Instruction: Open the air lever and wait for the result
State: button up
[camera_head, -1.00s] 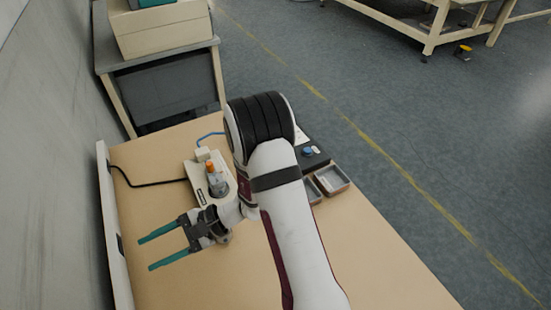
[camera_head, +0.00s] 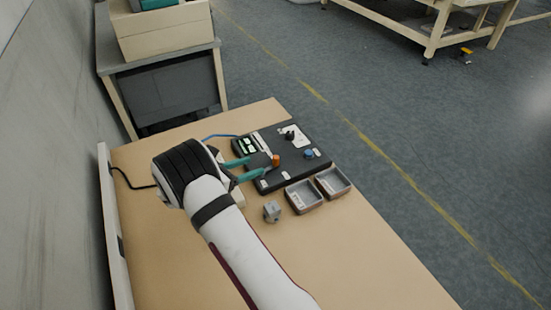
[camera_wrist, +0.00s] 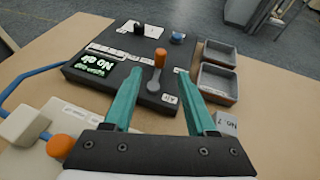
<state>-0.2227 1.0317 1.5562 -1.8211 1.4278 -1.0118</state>
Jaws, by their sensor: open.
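The air lever has an orange handle (camera_wrist: 160,58) on a grey pivot (camera_wrist: 154,86) beside an "Air" label, on the black control panel (camera_wrist: 105,75). The handle also shows in the head view (camera_head: 276,160), close to the fingertips. My gripper (camera_head: 257,165) is open and reaches over the panel from the left. In the wrist view its green fingers (camera_wrist: 160,73) point at the lever, which shows in the gap between the tips. Nothing is held. I cannot tell whether the fingers touch the handle. A small display (camera_wrist: 93,66) on the panel shows lit text.
A black knob (camera_wrist: 139,28) and blue button (camera_wrist: 178,38) sit farther along the panel. Two grey trays (camera_head: 303,197) (camera_head: 333,182) and a grey block (camera_head: 271,212) stand beside it. A white device with an orange knob (camera_wrist: 60,147) is near my gripper. The near tabletop is clear.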

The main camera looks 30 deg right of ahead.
aim_at(276, 157)
jog(key=x, duration=1.1)
jog(key=shift+s+d+f, duration=0.1)
grip_shut()
